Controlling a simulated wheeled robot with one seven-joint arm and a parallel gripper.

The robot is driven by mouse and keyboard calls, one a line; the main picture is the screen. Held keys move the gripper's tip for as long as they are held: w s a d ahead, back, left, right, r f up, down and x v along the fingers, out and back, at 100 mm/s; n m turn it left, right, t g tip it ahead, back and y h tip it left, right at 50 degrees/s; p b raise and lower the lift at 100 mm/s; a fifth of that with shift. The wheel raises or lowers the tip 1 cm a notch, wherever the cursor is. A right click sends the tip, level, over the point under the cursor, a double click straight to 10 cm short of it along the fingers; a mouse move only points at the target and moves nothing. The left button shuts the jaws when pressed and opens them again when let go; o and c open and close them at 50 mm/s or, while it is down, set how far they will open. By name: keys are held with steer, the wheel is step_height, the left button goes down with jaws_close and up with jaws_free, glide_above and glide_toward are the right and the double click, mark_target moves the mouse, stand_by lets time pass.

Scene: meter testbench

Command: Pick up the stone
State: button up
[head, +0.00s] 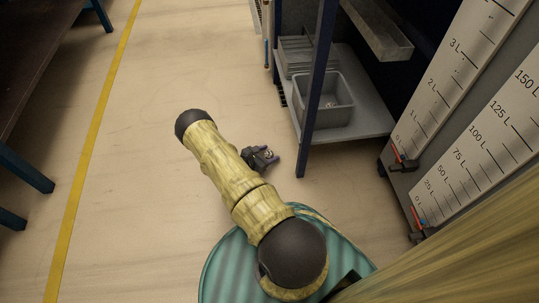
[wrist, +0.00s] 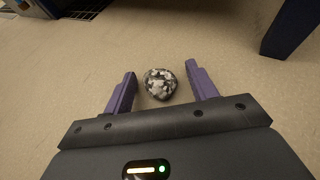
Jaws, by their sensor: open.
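The stone (wrist: 160,84) is a small, rounded, mottled black, grey and white lump on the floor. In the wrist view it lies between and slightly beyond the purple fingertips of my gripper (wrist: 161,80), with a gap on each side. The gripper is open and empty. In the head view my gripper (head: 268,155) is low over the floor beside the shelf leg, partly hidden by my arm. The stone (head: 268,154) shows there only as a tiny pale patch by the fingers.
A dark blue shelf leg (head: 317,90) stands close to the right of my gripper. The lower shelf (head: 365,125) holds a grey bin (head: 335,112). Tall measuring scales (head: 450,60) stand at the right. Floor left of my arm is clear up to a yellow line (head: 92,140) and a dark bench.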

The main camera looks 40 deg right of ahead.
mark_target(268, 153)
steer(key=c, duration=1.1)
steer(key=shift+c, duration=0.2)
step_height(268, 153, up, 10)
steer(key=p, duration=0.7)
steer(key=a+r+n+t+y+p, duration=0.1)
steer(key=a+r+n+t+p, duration=0.1)
steer(key=a+r+p, duration=0.5)
steer(key=a+r+n+t+y+p, duration=0.1)
steer(key=a+r+n+t+p, duration=0.2)
steer(key=a+r+p, duration=0.4)
steer(key=a+r+n+t+p, duration=0.2)
steer(key=a+r+p, duration=0.4)
steer(key=a+r, duration=0.9)
step_height(268, 153, up, 12)
steer(key=shift+w+r+t+y+p, duration=0.15)
steer(key=shift+t+y+p, duration=0.25)
steer(key=shift+t, duration=0.2)
